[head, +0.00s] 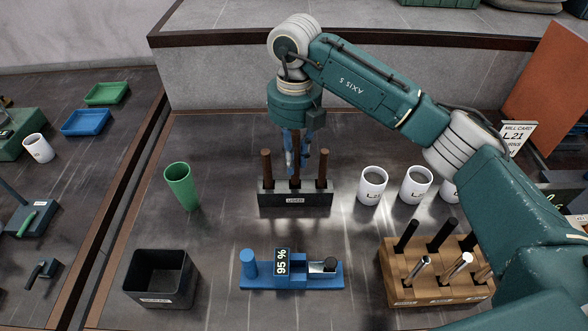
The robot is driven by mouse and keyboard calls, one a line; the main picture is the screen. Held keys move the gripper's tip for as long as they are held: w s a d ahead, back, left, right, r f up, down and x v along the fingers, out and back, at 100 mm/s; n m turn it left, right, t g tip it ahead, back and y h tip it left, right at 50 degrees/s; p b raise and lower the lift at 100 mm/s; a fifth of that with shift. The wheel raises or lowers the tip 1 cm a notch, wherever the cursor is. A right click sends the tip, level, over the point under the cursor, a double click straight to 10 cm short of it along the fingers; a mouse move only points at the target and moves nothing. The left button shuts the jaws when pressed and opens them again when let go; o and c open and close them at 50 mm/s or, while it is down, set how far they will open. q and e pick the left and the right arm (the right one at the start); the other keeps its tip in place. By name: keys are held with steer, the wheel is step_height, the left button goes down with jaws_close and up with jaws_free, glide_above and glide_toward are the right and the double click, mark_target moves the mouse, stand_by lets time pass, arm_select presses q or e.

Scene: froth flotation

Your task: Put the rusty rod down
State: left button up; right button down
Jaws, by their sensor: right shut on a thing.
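A dark rack (273,200) with a white label stands in the middle of the table. Rusty rods stand upright at its left end (266,165) and right end (323,166). My right gripper (297,160) points down over the middle of the rack, shut on a third rusty rod (295,178). This rod is upright between the other two, and its lower end meets the rack. I cannot tell how deep it sits. The gripper fingers hide part of it. My left gripper is out of view.
A green cup (181,186) stands left of the rack; white mugs (372,186) stand right. In front are a black bin (160,278), a blue device reading 95 % (300,282) and a wooden block (440,290) with several handled tools. Bare table lies between cup and rack.

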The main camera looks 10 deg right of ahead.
mark_target(294, 184)
steer(key=shift+f, duration=0.55)
step_height(294, 184, down, 4)
steer(key=shift+f+p, duration=0.1)
steer(key=shift+p, duration=0.6)
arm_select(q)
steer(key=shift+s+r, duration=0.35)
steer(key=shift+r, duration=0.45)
arm_select(e)
steer(key=shift+f, duration=0.2)
steer(key=c, duration=1.6)
jaws_free()
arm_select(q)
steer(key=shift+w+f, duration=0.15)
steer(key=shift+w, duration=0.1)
